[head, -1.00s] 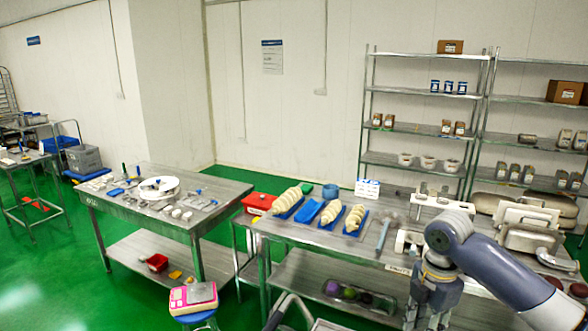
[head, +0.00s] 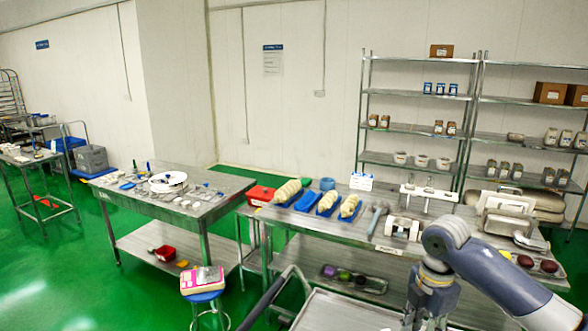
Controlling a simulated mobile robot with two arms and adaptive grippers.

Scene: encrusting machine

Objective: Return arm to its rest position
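My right arm comes in from the lower right of the head view, over the front of the right-hand steel table (head: 330,226). Its wrist points down, and the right gripper (head: 428,318) is at the bottom edge of the picture. Its fingertips are not clearly shown, so I cannot tell whether it is open or shut, or whether it holds anything. My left arm and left gripper are not in view.
The right table bears blue trays (head: 303,202) with pale dough pieces, a white stand (head: 402,228) and metal pans (head: 508,215). A left steel table (head: 130,208) holds small parts. A pink scale (head: 203,279) sits on a blue stool.

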